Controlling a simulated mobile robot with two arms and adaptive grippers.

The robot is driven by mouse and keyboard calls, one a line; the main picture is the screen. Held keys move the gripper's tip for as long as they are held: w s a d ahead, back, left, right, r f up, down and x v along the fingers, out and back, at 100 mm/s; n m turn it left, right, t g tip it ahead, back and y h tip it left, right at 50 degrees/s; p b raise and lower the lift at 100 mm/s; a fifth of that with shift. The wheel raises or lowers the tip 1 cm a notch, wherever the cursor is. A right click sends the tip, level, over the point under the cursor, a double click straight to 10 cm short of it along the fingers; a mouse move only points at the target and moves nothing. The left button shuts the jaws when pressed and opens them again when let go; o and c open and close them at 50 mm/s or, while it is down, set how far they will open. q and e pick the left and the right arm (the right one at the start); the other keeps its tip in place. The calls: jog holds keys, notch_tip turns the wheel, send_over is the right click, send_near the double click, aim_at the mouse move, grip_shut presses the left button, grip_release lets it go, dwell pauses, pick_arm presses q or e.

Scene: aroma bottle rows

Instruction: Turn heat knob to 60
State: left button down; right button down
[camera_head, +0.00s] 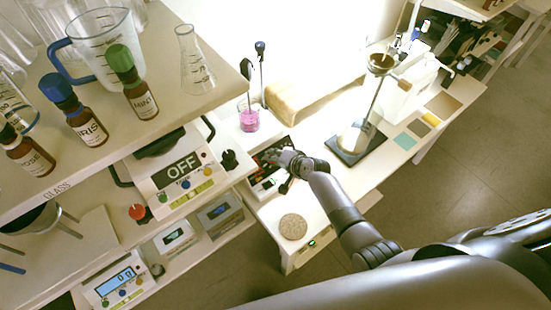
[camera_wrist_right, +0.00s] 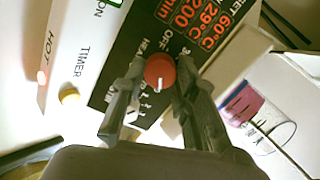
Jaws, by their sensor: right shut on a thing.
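The heat knob (camera_wrist_right: 160,72) is red with a white pointer mark, set in a black panel (camera_wrist_right: 122,78) in the right wrist view. My right gripper (camera_wrist_right: 160,80) has one finger on each side of this knob and is shut on it. The panel display reads 60°C, 29°C and 200 in red. In the head view my right gripper (camera_head: 290,162) is at the device on the bench and hides most of its panel. The pointer's exact setting is too small to read. My left gripper is not in view.
A beaker of pink liquid (camera_head: 249,119) stands just behind the device; a funnel stand (camera_head: 354,140) is to the right. A cork mat (camera_head: 293,227) lies in front. The shelf at left holds brown bottles (camera_head: 137,95) and glassware.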

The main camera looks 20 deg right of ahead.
jog(key=c, duration=1.3)
grip_release()
jog(key=shift+s+r, duration=0.1)
jog(key=v, duration=1.1)
jog(key=shift+s+d+r, duration=0.1)
jog(key=shift+s+r, duration=0.1)
jog(key=shift+s, duration=0.1)
